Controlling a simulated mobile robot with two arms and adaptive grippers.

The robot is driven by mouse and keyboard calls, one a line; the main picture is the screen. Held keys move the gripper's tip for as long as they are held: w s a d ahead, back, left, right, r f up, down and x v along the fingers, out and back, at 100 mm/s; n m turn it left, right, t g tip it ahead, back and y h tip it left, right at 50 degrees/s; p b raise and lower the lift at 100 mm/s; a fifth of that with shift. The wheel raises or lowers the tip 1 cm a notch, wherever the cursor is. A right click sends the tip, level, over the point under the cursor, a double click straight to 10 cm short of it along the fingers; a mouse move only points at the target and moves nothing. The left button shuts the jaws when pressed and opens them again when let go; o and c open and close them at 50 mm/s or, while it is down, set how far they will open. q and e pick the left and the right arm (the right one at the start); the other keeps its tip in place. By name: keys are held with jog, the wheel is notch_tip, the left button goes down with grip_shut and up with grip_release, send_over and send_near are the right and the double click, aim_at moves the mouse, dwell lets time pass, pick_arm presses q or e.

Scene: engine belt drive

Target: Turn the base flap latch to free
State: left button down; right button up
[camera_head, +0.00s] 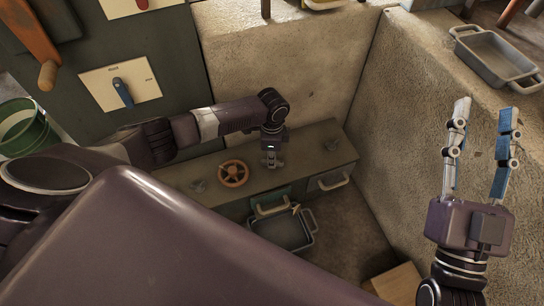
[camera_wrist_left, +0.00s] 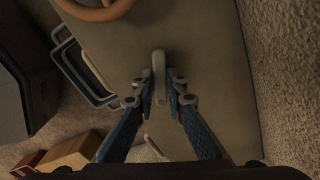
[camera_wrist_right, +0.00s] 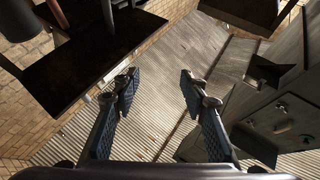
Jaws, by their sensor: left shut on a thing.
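The base flap latch looks to be the pale lever (camera_wrist_left: 158,68) on top of a low grey-brown base unit (camera_head: 315,150). My left gripper (camera_head: 271,160) points down at the unit's top, right of an orange-brown handwheel (camera_head: 233,173). In the left wrist view its fingers (camera_wrist_left: 159,98) are shut on the lever, one on each side, and the lever's rounded far end sticks out past the fingertips. In the head view the gripper hides most of the lever. My right gripper (camera_head: 482,118) is open and empty, raised at the right; it also shows open in its wrist view (camera_wrist_right: 157,85).
The unit's front has panels with pale handles (camera_head: 272,209). A grey tray (camera_head: 283,232) lies on the floor before it. Rough stone walls (camera_head: 285,60) close in behind and right. Another metal tray (camera_head: 490,55) sits on the right wall. A green bucket (camera_head: 22,125) stands at left.

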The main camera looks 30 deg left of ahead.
pick_arm(q)
jog(key=m+p, duration=0.2)
jog(key=m, duration=0.1)
jog(key=shift+r, duration=0.1)
jog(key=m+p, duration=0.1)
jog(key=m, duration=0.6)
jog(key=shift+m, duration=1.5)
pick_arm(e)
notch_tip(320, 180, down, 18)
jog(key=d+g+h, duration=0.2)
jog(key=g+h, duration=0.1)
jog(key=g, duration=0.6)
jog(key=shift+w+f+g, duration=0.15)
jog(key=shift+w+g, duration=0.15)
jog(key=shift+w, duration=0.15)
pick_arm(q)
jog(key=c, duration=1.9)
grip_release()
jog(key=shift+c, duration=0.2)
pick_arm(e)
jog(key=shift+d, duration=0.1)
pick_arm(q)
notch_tip(320, 180, up, 12)
